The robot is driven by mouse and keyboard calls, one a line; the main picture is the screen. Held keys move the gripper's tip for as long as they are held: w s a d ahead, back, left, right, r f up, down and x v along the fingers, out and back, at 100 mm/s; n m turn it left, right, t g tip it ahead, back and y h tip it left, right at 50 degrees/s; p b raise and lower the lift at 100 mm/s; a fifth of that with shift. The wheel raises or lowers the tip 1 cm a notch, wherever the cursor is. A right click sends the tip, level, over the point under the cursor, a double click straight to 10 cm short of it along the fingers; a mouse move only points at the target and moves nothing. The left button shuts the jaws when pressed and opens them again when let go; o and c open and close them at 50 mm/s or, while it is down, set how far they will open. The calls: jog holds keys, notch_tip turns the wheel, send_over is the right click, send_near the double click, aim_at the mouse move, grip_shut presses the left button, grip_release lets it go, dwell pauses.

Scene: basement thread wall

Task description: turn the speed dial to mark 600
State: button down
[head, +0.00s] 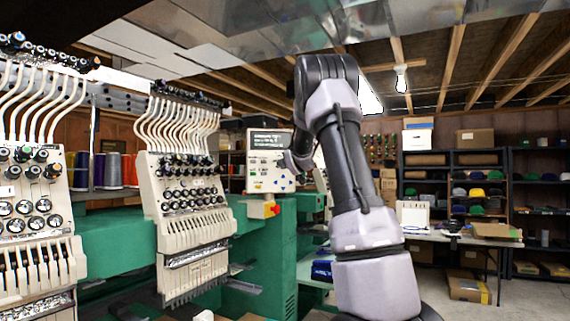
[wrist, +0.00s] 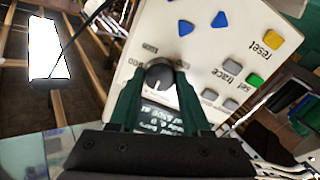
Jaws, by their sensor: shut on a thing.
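The control panel (head: 270,165) is a pale box with a dark screen, standing in the middle of the head view. In the wrist view its face (wrist: 205,65) is tilted and close. I cannot tell which mark the dial points to. My arm hides the dial in the head view.
Blue arrow buttons, a yellow reset button (wrist: 273,39), a green button (wrist: 254,80) and grey buttons lie close by on the panel. A red-and-yellow switch (head: 264,210) sits below it. Embroidery heads (head: 185,205) stand to the left. Shelves and a table stand at right.

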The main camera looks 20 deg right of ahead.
jog(key=shift+a+f+n, duration=0.1)
jog(key=shift+n, duration=3.75)
jog(key=shift+f+n, duration=0.1)
jog(key=shift+n, duration=3.75)
jog(key=shift+c, duration=1.8)
grip_release()
